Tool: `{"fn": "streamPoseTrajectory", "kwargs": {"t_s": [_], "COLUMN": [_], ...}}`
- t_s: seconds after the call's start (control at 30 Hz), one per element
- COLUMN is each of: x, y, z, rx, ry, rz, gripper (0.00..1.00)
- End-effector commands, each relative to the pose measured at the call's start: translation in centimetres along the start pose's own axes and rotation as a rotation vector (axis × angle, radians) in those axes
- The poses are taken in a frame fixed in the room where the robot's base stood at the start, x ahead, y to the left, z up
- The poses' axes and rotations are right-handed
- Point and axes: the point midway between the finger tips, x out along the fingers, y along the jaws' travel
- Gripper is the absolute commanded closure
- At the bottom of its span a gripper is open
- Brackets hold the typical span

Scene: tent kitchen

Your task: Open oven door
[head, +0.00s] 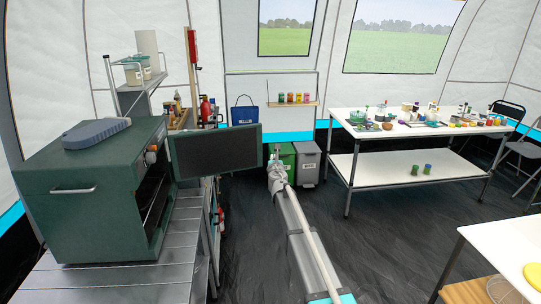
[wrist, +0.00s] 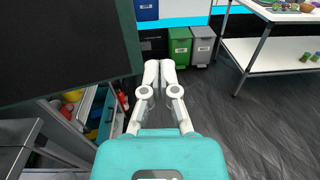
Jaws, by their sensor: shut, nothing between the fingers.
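The dark green oven (head: 95,210) stands on a grey metal slatted table at the left in the head view. Its door (head: 215,150) is swung wide open to the right, and the dark inside shows. In the wrist view the door (wrist: 65,45) fills the upper left. My gripper (head: 279,170) is to the right of the door in the head view, its arm reaching forward. In the wrist view the fingers of my gripper (wrist: 160,68) are together, with nothing between them. The gripper appears apart from the door's edge.
Green and grey bins (head: 307,163) stand on the floor ahead. A white table (head: 420,132) with many small items is at the right, and another table (head: 510,240) is nearer. Shelves with colourful items (wrist: 100,105) stand below the door. Dark floor between is clear.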

Motion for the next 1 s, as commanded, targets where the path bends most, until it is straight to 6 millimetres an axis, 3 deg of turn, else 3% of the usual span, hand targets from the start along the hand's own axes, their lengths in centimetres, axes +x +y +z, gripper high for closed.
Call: {"fn": "streamPoseTrajectory", "kwargs": {"t_s": [0.2,0.73,0.87,1.0], "x": [-1.6,-2.0,-3.2,-5.7], "y": [-0.5,-1.0,-2.6,-6.0], "z": [0.0,0.1,0.4,0.8], "rx": [0.0,0.022,0.117,0.323], "ry": [0.0,0.001,0.006,0.015], "rz": [0.0,-0.013,-0.065,-0.18], "gripper": [1.0,1.0,1.0,1.0]}}
